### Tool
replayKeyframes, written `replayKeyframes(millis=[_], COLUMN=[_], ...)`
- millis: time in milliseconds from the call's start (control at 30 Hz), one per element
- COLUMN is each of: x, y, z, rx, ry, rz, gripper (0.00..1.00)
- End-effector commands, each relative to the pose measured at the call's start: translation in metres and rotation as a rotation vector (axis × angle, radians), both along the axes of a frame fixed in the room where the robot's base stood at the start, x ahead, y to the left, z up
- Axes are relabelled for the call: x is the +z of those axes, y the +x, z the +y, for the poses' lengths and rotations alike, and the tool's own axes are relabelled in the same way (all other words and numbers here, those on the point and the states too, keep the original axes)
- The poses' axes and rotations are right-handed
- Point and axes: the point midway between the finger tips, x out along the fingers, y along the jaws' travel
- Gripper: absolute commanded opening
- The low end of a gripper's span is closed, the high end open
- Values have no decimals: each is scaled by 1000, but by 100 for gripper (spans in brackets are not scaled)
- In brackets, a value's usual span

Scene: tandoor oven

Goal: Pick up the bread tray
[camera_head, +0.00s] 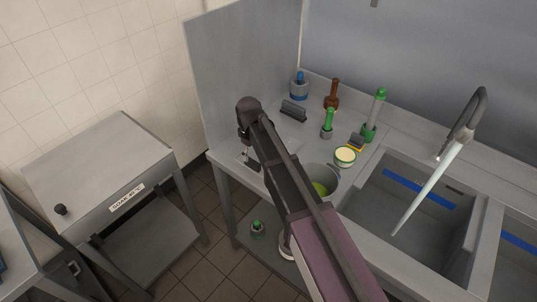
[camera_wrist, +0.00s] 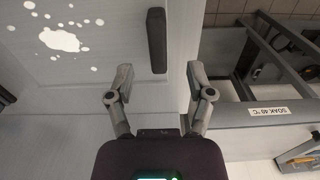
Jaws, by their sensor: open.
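In the head view my gripper (camera_head: 247,155) points down over the left end of the counter. My arm hides much of the surface there.
A pot (camera_head: 322,177), green-topped bottles (camera_head: 328,124), a brown bottle (camera_head: 332,95) and a round tub (camera_head: 345,156) stand close by. A sink (camera_head: 420,215) with a tap lies right. The SOAK cabinet (camera_head: 100,165) stands left, across a floor gap.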

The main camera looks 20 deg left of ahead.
Motion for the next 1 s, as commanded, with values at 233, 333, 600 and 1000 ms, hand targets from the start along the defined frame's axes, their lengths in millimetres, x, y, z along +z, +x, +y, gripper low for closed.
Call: replayKeyframes(millis=[233,333,600,1000], x=[-10,-17,-38,-52], y=[1,1,2,2], z=[0,0,1,1], rx=[0,0,0,0], ry=[0,0,0,0], rz=[0,0,0,0], gripper=[69,69,69,69])
